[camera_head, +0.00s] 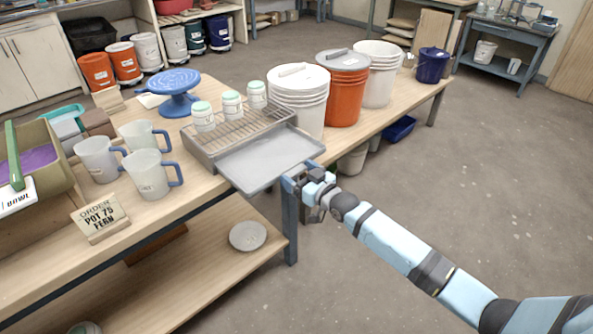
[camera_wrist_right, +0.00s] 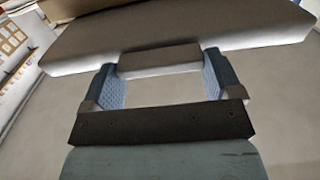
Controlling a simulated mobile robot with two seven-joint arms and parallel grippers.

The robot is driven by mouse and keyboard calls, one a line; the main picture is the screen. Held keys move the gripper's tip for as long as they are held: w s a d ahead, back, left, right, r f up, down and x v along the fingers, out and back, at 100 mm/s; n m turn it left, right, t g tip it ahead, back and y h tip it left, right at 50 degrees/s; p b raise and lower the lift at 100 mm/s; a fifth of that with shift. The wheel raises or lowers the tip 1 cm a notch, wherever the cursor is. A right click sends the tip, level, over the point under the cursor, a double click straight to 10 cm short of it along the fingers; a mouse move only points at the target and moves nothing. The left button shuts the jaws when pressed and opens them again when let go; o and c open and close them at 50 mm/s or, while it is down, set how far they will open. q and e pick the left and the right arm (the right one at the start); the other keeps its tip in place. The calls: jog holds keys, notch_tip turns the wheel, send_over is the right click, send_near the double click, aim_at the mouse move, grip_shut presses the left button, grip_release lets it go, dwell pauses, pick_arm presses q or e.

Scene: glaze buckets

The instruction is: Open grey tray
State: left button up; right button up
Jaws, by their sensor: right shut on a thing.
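The grey tray (camera_head: 268,158) is a shallow rectangular tray that sticks out a long way from under the wire rack (camera_head: 240,128), over the table's front edge. Its inside looks empty. My right gripper (camera_head: 301,180) is at the tray's outer front edge. In the right wrist view, its two blue fingers (camera_wrist_right: 160,62) are on either side of a short grey tab (camera_wrist_right: 158,57) on the tray's front and are shut on it. My left gripper is in neither view.
Several lidded jars (camera_head: 203,116) stand on the rack. Frosted mugs (camera_head: 147,174) and an order sign (camera_head: 100,218) are to its left. White buckets (camera_head: 299,98) and an orange bucket (camera_head: 343,88) stand close on its right. The floor in front is clear.

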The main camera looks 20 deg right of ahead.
jog(key=o, duration=1.1)
pick_arm(q)
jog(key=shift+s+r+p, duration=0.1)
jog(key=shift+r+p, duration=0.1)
jog(key=shift+p, duration=0.6)
pick_arm(e)
jog(key=v, duration=1.4)
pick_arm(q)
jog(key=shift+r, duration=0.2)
pick_arm(e)
jog(key=shift+w, duration=0.1)
